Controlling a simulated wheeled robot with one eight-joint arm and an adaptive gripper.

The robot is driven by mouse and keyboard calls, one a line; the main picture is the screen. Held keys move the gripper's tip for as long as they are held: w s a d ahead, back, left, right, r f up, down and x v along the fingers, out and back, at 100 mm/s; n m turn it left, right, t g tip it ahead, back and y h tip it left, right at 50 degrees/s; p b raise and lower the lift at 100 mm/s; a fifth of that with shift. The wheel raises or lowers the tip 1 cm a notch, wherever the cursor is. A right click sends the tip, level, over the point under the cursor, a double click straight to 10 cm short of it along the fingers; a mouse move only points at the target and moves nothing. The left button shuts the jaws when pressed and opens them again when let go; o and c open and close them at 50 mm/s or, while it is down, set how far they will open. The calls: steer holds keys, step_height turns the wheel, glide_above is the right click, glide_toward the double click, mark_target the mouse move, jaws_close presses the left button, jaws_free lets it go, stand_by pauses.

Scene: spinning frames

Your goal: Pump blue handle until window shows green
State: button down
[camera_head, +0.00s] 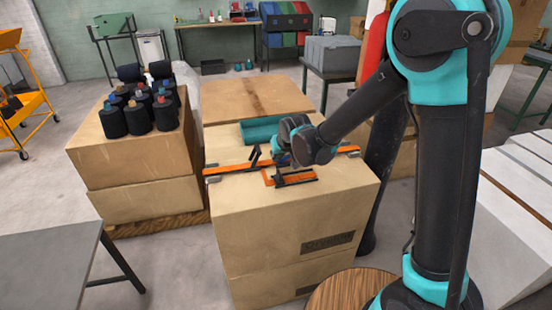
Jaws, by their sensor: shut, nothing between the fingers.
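My gripper (281,157) is at the end of my arm, low over the top of the front cardboard box (340,187). It is shut and empty, and its fingertips are small and partly hidden by my own wrist. Under and beside it lies an orange device (228,170) with a long bar across the box and black upright parts (254,156). A shorter orange piece with a black lever (293,179) lies in front of it. I cannot make out a blue handle or a window; my wrist may hide them. I cannot tell whether the gripper touches the device.
A teal tray (257,132) stands behind the device. Boxes (130,160) with several dark thread cones (138,117) stand on the left. A grey table (45,268) is at the lower left, and a round wooden top (346,291) is at the front. Floor between them is clear.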

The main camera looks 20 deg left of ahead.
steer(key=shift+w+d+f, duration=0.1)
steer(key=shift+d+f, duration=0.35)
steer(key=shift+d, duration=0.1)
stand_by(1.2)
steer(key=shift+a, duration=0.1)
steer(key=shift+a+r, duration=0.4)
steer(key=shift+r, duration=0.2)
steer(key=shift+a+r, duration=0.3)
steer(key=shift+r, duration=0.15)
steer(key=shift+s+a+r, duration=0.15)
steer(key=shift+s+r, duration=0.05)
steer(key=shift+r, duration=0.05)
steer(key=shift+s+a+r, duration=0.1)
steer(key=shift+r, duration=0.05)
steer(key=r, duration=0.1)
steer(key=a+r, duration=0.1)
steer(key=s+r, duration=0.1)
steer(key=r, duration=0.1)
steer(key=shift+a+r, duration=0.1)
steer(key=shift+a, duration=0.25)
